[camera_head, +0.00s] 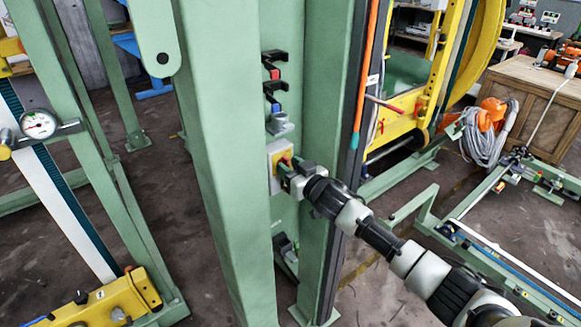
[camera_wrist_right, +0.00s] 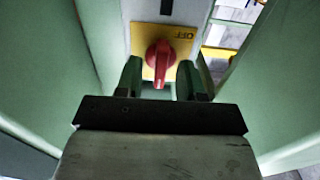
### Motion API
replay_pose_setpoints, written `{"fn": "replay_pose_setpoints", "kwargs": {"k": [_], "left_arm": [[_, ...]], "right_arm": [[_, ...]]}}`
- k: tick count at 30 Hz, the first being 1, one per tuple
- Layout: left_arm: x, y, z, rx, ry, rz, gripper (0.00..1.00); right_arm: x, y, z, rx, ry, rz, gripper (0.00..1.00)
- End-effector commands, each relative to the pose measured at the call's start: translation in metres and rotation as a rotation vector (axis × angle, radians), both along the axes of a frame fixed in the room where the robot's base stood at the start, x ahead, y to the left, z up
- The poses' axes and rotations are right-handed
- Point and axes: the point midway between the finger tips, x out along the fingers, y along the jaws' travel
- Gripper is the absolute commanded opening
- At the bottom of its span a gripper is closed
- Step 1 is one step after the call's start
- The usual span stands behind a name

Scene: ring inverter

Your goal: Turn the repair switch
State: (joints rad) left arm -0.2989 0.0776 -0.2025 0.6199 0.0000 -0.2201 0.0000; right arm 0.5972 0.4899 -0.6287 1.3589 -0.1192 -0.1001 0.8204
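The repair switch is a red knob (camera_wrist_right: 159,62) on a yellow plate (camera_wrist_right: 177,36) marked OFF, set in a light grey box. In the right wrist view the knob points downward. In the head view the switch box (camera_head: 273,163) is on the inner face of a green column, partly hidden by my gripper. My right gripper (camera_wrist_right: 160,78) is open, with one finger on each side of the knob. Gaps show between the fingers and the knob. In the head view my right gripper (camera_head: 285,168) is at the box. My left gripper is not in view.
Green columns (camera_head: 219,160) stand close on both sides of the switch. Black hooks (camera_head: 273,88) and a grey fitting (camera_head: 280,124) are above it. A pressure gauge (camera_head: 38,124) is at the left, and a wooden crate (camera_head: 525,98) is at the back right.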

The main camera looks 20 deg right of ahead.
Motion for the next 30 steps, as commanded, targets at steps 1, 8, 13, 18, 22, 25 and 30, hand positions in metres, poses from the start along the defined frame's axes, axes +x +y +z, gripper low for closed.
{"fn": "replay_pose_setpoints", "kwargs": {"k": [1, 8, 13, 18, 22, 25, 30], "left_arm": [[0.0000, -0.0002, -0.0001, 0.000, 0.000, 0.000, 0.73], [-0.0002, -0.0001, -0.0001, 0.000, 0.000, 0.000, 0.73], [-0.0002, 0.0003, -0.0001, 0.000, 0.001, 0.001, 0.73], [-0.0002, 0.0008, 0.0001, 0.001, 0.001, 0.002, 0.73], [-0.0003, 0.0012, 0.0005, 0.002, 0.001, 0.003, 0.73], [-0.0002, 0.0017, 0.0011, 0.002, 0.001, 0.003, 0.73], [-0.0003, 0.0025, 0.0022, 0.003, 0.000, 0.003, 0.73]], "right_arm": [[-0.0001, 0.0001, -0.0001, 0.000, 0.000, 0.000, 0.38], [-0.0004, 0.0000, -0.0001, 0.000, 0.000, 0.000, 0.12], [-0.0004, 0.0000, -0.0002, 0.000, 0.000, 0.000, 0.00], [-0.0005, 0.0000, -0.0002, -0.009, -0.003, 0.001, 0.00], [-0.0005, 0.0002, -0.0001, -0.040, -0.015, 0.000, 0.00], [-0.0006, 0.0004, 0.0000, -0.084, -0.030, 0.000, 0.00], [-0.0007, 0.0010, 0.0000, -0.197, -0.073, 0.000, 0.00]]}}
